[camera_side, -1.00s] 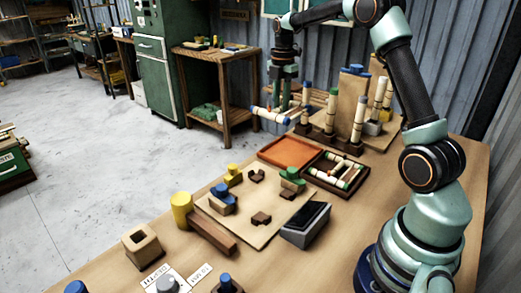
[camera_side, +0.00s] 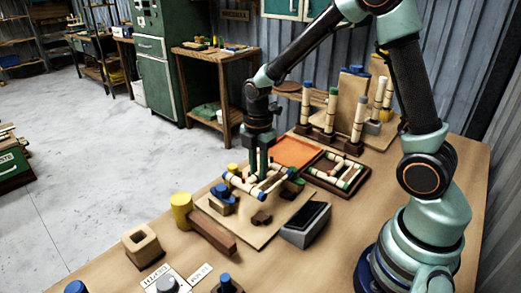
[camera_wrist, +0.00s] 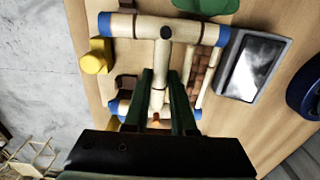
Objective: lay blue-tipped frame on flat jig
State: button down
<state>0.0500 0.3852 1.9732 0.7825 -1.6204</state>
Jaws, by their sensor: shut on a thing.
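The blue-tipped frame is made of cream rods with blue ends. It shows in the side view (camera_side: 238,188) and in the wrist view (camera_wrist: 135,25), where two cross rods are joined by a middle rod. My gripper (camera_side: 262,172) points down and is shut on the middle rod; its green fingers lie on both sides of that rod in the wrist view (camera_wrist: 160,78). The flat jig (camera_side: 246,224) is a pale board with dark brown blocks and blue, yellow and green clamps. The frame is over its far part. I cannot tell whether they touch.
A dark tray (camera_side: 317,181) with a green-tipped frame and an orange tray (camera_side: 296,151) lie behind the jig. A grey box with a dark screen (camera_side: 307,226) stands to the right. A yellow cylinder (camera_side: 181,210) stands to the left. Upright posts (camera_side: 358,119) stand at the back.

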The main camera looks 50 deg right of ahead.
jog(key=shift+f, duration=2.75)
jog(key=shift+f, duration=0.2)
jog(key=c, duration=0.7)
grip_release()
jog(key=shift+o, duration=0.2)
jog(key=shift+r, duration=0.1)
jog(key=shift+r, duration=4.4)
jog(key=shift+r, duration=0.15)
